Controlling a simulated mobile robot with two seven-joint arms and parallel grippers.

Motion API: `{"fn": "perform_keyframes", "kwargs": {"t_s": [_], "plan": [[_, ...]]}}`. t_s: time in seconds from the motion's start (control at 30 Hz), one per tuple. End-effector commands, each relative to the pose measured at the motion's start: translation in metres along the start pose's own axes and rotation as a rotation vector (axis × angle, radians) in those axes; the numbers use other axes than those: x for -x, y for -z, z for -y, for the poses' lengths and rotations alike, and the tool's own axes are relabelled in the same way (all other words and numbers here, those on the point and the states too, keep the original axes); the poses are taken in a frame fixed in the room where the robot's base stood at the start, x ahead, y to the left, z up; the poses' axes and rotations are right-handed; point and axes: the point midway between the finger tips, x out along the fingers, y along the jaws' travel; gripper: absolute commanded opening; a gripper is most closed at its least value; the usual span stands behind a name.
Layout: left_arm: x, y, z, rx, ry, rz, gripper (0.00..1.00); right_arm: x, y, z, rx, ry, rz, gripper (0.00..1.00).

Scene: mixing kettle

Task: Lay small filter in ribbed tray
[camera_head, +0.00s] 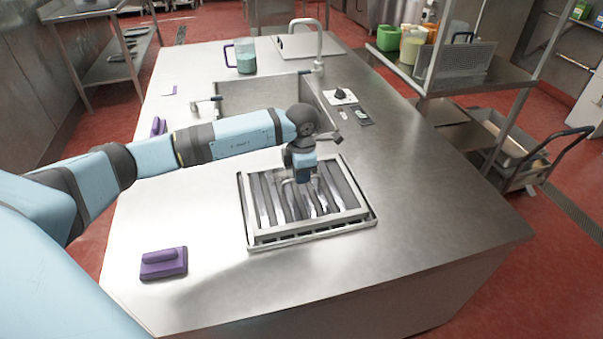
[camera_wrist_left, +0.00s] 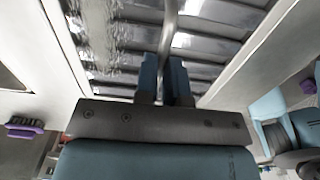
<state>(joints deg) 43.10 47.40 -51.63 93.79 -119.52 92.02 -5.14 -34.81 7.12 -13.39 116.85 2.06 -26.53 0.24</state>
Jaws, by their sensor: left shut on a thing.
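The small filter (camera_head: 262,200) appears to be the slatted steel panel with a pale frame, lying flat on the counter's near half. The ribbed tray (camera_head: 312,239) shows as a pale metal rim around and below it; its inside is mostly hidden. My left gripper (camera_head: 303,178) points down over the middle of the panel. In the left wrist view its fingers (camera_wrist_left: 165,80) are closed on a thin grey strip, seemingly the filter's handle (camera_wrist_left: 170,30), with the slats close below. I cannot tell whether the filter rests fully on the tray. My right gripper is not in view.
A purple scrubber (camera_head: 163,263) lies left of the tray on the steel counter (camera_head: 430,235). Behind are a sink (camera_head: 255,98), a faucet (camera_head: 319,45) and a purple-handled jug (camera_head: 245,56). A shelf (camera_head: 465,78) with containers stands right. The counter's right end is clear.

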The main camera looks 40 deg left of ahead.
Motion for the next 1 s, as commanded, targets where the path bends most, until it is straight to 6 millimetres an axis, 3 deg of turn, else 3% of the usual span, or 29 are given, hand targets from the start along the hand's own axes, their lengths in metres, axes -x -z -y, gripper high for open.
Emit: {"fn": "perform_keyframes", "kwargs": {"t_s": [0.97,1.0], "plan": [[-0.0084,-0.0005,-0.0004,0.0,-0.001,0.002,0.0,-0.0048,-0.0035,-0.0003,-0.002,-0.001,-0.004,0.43],[-0.0084,-0.0005,-0.0004,0.0,-0.001,0.002,0.19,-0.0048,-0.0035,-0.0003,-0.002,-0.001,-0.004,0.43]]}}
